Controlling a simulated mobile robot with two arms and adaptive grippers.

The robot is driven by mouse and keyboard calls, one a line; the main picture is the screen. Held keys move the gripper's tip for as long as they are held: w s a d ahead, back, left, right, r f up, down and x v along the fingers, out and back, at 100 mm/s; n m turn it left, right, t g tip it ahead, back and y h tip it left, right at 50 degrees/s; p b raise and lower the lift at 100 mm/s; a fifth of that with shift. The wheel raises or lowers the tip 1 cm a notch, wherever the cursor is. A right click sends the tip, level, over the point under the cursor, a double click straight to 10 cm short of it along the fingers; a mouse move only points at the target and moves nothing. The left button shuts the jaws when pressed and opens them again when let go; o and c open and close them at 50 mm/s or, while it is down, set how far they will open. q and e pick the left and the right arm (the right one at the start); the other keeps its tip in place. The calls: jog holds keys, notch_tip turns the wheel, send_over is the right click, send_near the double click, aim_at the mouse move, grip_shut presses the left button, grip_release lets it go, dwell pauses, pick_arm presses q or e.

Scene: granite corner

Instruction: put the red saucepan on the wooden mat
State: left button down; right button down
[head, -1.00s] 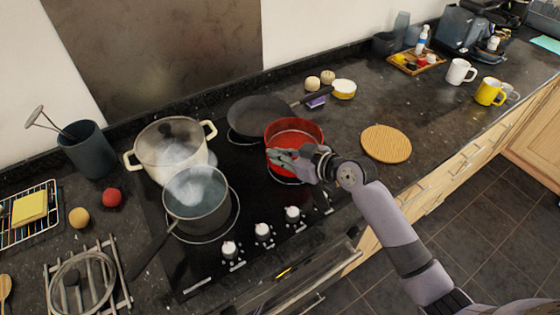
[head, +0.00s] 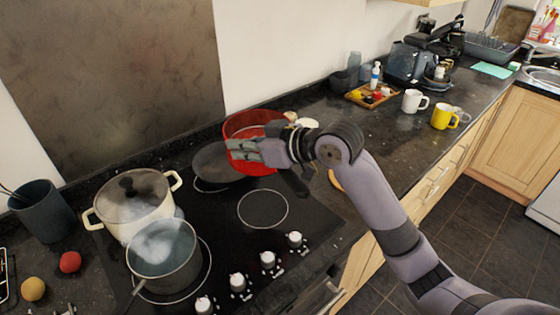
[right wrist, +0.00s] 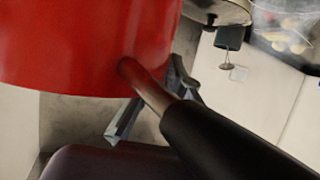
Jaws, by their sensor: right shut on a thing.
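The red saucepan (head: 256,169) is in the air above the back right of the hob in the head view, in front of the dark frying pan (head: 212,166). My right gripper (head: 240,150) is shut on its handle. In the right wrist view the saucepan's red wall (right wrist: 85,45) fills the upper left, and its black handle (right wrist: 225,135) runs to the lower right past the gripper fingers. The wooden mat (head: 335,181) is mostly hidden behind my right arm; only a sliver of its edge shows. My left gripper is not in view.
A cream pot (head: 130,218) and a steaming grey saucepan (head: 165,262) stand on the left of the hob. The front right burner ring (head: 263,209) is bare. A wooden tray (head: 357,97), white mug (head: 413,101) and yellow mug (head: 443,117) stand farther right.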

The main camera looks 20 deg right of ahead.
jog(key=w+d+m+t+h+b, duration=0.2)
jog(key=w+d+m+h, duration=0.1)
jog(key=d, duration=1.2)
jog(key=w+d+m+t+h+b, duration=0.1)
jog(key=w+d+m+h+b, duration=0.2)
jog(key=d, duration=1.2)
jog(key=shift+h, duration=0.4)
jog(key=f+p, duration=0.1)
jog(key=f, duration=0.5)
jog(key=f+p, duration=0.1)
jog(key=f, duration=0.5)
jog(key=f+p, duration=0.1)
jog(key=f, duration=0.5)
jog(key=shift+w+d+f, duration=0.15)
jog(key=shift+w+f, duration=0.15)
jog(key=shift+w, duration=0.1)
jog(key=shift+f, duration=0.1)
jog(key=c, duration=2.1)
grip_release()
jog(key=shift+s+f, duration=0.15)
jog(key=shift+f, duration=0.1)
jog(key=o, duration=0.4)
